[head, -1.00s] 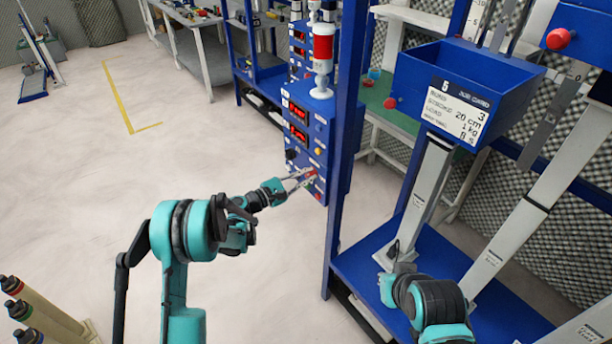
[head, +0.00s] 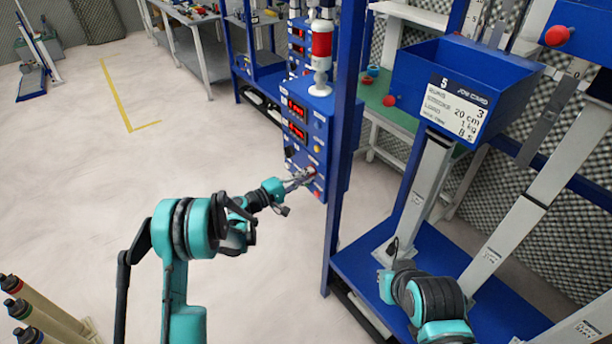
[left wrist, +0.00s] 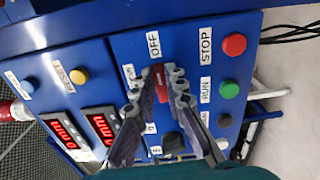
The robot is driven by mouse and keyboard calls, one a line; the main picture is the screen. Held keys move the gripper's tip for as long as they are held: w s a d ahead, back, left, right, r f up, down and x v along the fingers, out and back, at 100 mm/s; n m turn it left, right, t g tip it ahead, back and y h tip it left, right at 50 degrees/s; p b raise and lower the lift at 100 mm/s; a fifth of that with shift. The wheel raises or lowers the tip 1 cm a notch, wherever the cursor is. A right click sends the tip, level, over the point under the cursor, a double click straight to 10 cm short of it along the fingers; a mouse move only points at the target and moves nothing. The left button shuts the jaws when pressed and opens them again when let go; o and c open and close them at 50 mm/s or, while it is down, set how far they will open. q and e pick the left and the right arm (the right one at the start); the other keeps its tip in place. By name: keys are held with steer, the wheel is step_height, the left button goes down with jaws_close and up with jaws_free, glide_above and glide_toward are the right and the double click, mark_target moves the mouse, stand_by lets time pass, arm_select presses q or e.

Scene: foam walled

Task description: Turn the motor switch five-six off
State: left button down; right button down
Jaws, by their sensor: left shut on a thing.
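The blue control panel (head: 322,145) stands on the rack post in the head view. In the left wrist view the red switch handle (left wrist: 158,82) sits between the two fingers of my left gripper (left wrist: 160,80), which are shut on it. The handle's end points roughly toward the OFF label (left wrist: 154,43), slightly tilted. The lower part of the switch and another label are partly hidden by the fingers. In the head view my left gripper (head: 304,177) touches the panel's lower part. My right gripper (head: 390,258) is low by the grey strut, and its fingers are too unclear to read.
A red STOP button (left wrist: 234,44) and a green RUN button (left wrist: 229,89) sit beside the switch. A yellow RESET button (left wrist: 79,76) and red displays (left wrist: 66,132) are on the other side. The blue post (head: 345,130) stands right of the panel.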

arm_select(q)
steer(key=shift+m, duration=0.4)
steer(key=shift+f, duration=0.1)
steer(key=c, duration=1.6)
jaws_free()
steer(key=shift+o, duration=0.2)
steer(key=v, duration=1.2)
